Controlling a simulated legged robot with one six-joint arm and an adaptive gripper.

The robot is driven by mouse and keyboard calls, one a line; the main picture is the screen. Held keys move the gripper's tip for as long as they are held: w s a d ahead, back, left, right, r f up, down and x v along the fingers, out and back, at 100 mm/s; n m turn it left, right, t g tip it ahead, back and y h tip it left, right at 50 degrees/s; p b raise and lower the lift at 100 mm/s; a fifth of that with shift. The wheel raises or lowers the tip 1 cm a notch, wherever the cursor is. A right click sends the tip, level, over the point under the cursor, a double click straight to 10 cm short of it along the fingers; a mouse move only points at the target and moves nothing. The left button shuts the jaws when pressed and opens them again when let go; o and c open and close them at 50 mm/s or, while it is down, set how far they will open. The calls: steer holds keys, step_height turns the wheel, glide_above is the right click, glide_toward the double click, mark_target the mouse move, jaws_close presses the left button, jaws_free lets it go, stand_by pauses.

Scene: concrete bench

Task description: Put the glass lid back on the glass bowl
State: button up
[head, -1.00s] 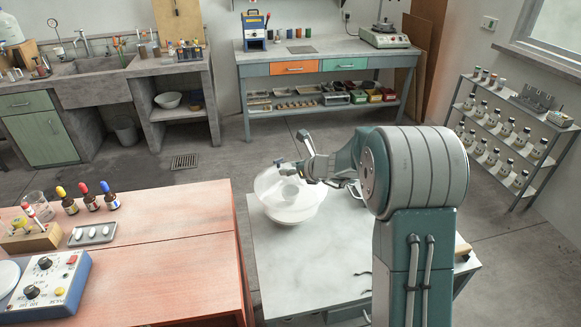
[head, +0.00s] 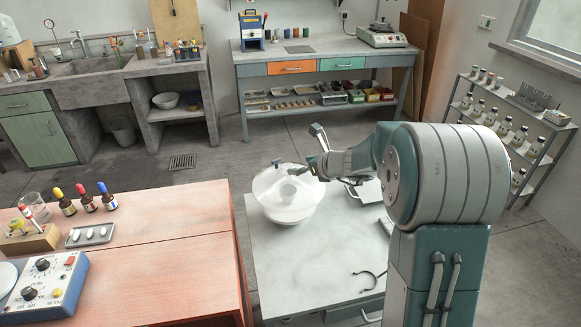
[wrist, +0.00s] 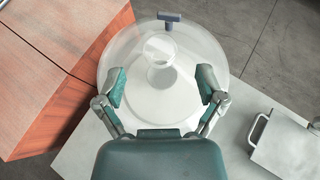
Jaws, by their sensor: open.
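The clear glass lid (head: 270,193) sits over the whitish glass bowl (head: 288,218) on the pale table. The lid has a glass neck and a dark blue tap; the wrist view shows the tap (wrist: 168,18) beyond the neck. The lid (wrist: 203,52) fills the middle of the wrist view and looks roughly centred on the bowl. I cannot tell whether its rim is fully seated. My gripper (wrist: 162,84) is open, its two fingers apart on either side of the near part of the lid, holding nothing visible.
The pale table (head: 310,265) has clear room in front of the bowl. A dark curved object (head: 370,283) lies near its right. A metal tray-like thing with a handle (wrist: 284,140) is right of the bowl. The reddish bench (head: 150,250) stands close on the left.

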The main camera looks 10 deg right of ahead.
steer(key=v, duration=0.7)
steer(key=s+a+r+n+g+h, duration=0.1)
steer(key=s+a+r+n+g, duration=0.1)
steer(key=s+a+n, duration=0.4)
steer(key=s+a+r+n+g, duration=0.2)
steer(key=s+a+n, duration=0.1)
steer(key=s+n, duration=0.55)
steer(key=s+d+n+h, duration=0.3)
steer(key=s+n+h, duration=0.3)
steer(key=s+n, duration=0.8)
steer(key=shift+s+r, duration=0.2)
steer(key=shift+s, duration=1.2)
steer(key=shift+a+n, duration=0.1)
steer(key=shift+n, duration=0.15)
